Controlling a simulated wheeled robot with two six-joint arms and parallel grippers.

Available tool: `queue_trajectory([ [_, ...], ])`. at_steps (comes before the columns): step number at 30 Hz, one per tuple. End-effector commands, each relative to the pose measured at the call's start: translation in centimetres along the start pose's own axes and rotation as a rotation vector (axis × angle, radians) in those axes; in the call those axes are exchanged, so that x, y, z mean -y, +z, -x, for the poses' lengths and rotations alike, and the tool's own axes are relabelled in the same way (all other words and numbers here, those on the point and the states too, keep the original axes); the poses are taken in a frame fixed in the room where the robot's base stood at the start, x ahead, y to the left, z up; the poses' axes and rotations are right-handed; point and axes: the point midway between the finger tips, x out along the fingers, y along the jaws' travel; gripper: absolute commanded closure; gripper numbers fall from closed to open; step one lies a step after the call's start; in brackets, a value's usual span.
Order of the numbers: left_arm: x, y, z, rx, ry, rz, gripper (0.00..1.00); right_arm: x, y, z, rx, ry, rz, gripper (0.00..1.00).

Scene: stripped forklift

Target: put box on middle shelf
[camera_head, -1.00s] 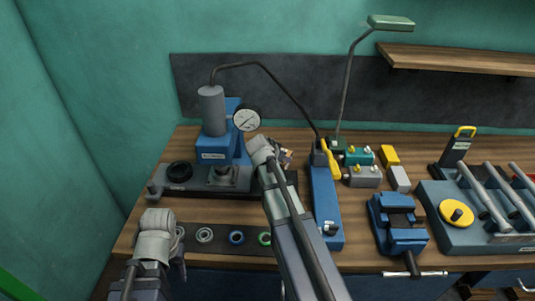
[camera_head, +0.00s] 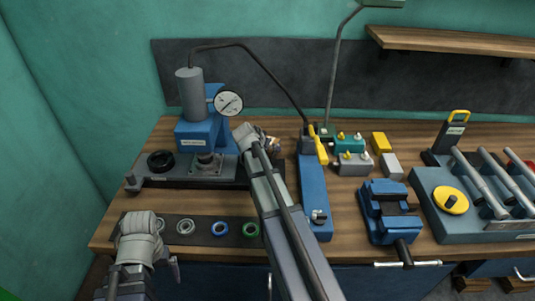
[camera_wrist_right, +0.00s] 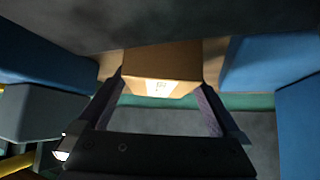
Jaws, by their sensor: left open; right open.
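A small tan box with a white label (camera_wrist_right: 160,62) shows at the top centre of the right wrist view, between the two fingers of my right gripper (camera_wrist_right: 160,95). The fingers are open, and I cannot tell whether they touch it. In the head view my right arm reaches over the bench beside the blue press, and its wrist hides most of what lies beyond it. My left gripper (camera_head: 165,270) is open and empty at the lower left, in front of the bench edge. A wooden shelf (camera_head: 450,40) is on the wall at the upper right; no other shelf board shows.
A blue press with a gauge (camera_head: 228,103) stands left of my right arm. A blue lever tool (camera_head: 314,195), a blue vise (camera_head: 392,215) and a tool rack (camera_head: 460,215) stand to the right. A dark strip with several rings (camera_head: 185,227) lies near the front edge.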

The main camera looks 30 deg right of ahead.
Motion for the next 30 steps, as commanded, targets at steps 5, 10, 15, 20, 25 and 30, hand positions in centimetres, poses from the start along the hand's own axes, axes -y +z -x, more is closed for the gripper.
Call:
queue_trajectory([
  [5,-0.09,-0.05,-0.91,0.0,0.0,0.0,0.0,0.05,0.0,-1.27,-0.001,-0.001,0.001,0.0],
  [10,-0.08,-0.05,-0.79,0.0,0.0,0.0,0.0,0.03,-0.04,-1.14,-0.001,-0.001,0.001,0.03],
  [15,-0.08,-0.05,-0.79,0.0,0.0,0.0,0.0,0.02,-0.03,-1.14,-0.001,-0.001,0.001,0.22],
  [20,-0.08,-0.05,-0.79,0.0,0.0,0.0,0.0,0.02,-0.02,-1.14,0.0,0.0,0.001,0.41],
  [25,-0.08,-0.05,-0.79,0.0,0.0,0.0,0.0,0.03,-0.02,-1.14,0.0,0.0,0.001,0.6],
  [30,-0.08,-0.05,-0.8,0.0,0.0,0.0,0.0,0.02,-0.01,-1.14,0.0,0.0,0.001,0.79],
])
